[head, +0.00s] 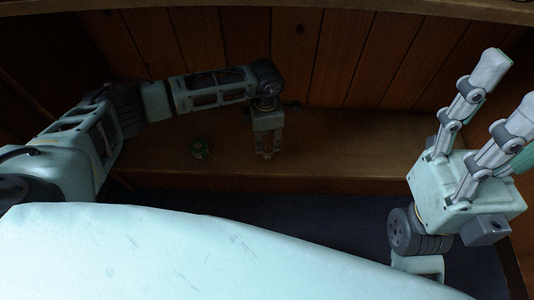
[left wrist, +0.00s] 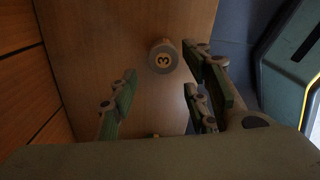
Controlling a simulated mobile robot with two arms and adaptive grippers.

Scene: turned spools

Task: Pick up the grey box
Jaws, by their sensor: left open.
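I cannot make out a grey box in either view. My left gripper (head: 267,152) hangs down over the wooden bench in the head view, at the end of the arm from the left. In the left wrist view its fingers (left wrist: 160,88) are spread apart with nothing between them.
A plank wall (head: 340,60) rises behind the bench. Dark blue floor (head: 320,210) lies in front. A small yellow piece (left wrist: 155,135) shows low in the wrist view.

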